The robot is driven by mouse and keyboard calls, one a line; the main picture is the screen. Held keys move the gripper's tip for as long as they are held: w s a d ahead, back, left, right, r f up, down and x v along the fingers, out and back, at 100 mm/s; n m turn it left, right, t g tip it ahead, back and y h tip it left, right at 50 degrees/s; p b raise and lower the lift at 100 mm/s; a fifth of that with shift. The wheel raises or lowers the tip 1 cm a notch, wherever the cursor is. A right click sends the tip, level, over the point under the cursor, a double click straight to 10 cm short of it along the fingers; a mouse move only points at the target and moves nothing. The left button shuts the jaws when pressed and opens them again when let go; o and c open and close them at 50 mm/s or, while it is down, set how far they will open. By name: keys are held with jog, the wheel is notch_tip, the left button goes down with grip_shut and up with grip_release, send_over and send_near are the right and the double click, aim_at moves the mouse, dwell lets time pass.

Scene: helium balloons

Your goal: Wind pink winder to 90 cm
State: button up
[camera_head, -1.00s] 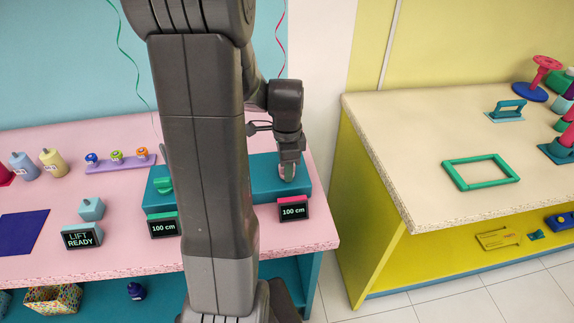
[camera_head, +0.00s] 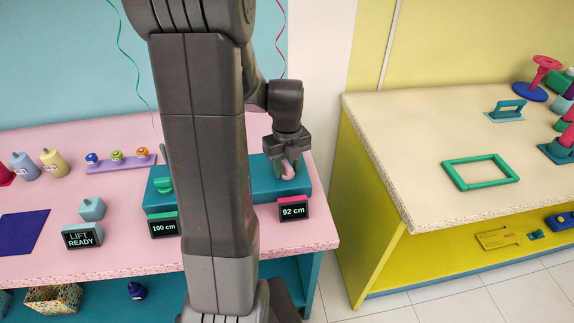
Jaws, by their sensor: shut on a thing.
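The pink winder (camera_head: 288,172) sits on the right part of the teal block (camera_head: 266,186) on the pink table; my gripper covers most of it. My gripper (camera_head: 287,165) points down and is shut on the winder. The pink-topped display (camera_head: 293,208) in front of it reads 92 cm. A pink-red ribbon (camera_head: 280,40) hangs above the gripper. The green winder (camera_head: 163,185) is on the left part of the block, and its display (camera_head: 163,225) reads 100 cm.
My arm hides the middle of the pink table (camera_head: 120,258). A sign reading LIFT READY (camera_head: 81,237), a purple rack (camera_head: 120,163) and small bottles stand at left. A cream-topped table (camera_head: 400,130) with a green frame (camera_head: 481,172) stands at right, across a gap.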

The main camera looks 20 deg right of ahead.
aim_at(287, 164)
jog(key=shift+r+m, duration=0.1)
jog(key=shift+m, duration=1.1)
jog(key=o, duration=0.7)
notch_tip(287, 164, up, 7)
jog(key=p, duration=0.5)
jog(key=shift+p, duration=0.3)
notch_tip(287, 164, down, 7)
jog(key=b, duration=0.5)
jog(key=shift+b, duration=0.35)
jog(key=shift+f, duration=0.2)
jog(key=shift+r+n, duration=0.15)
jog(key=shift+n, duration=2.55)
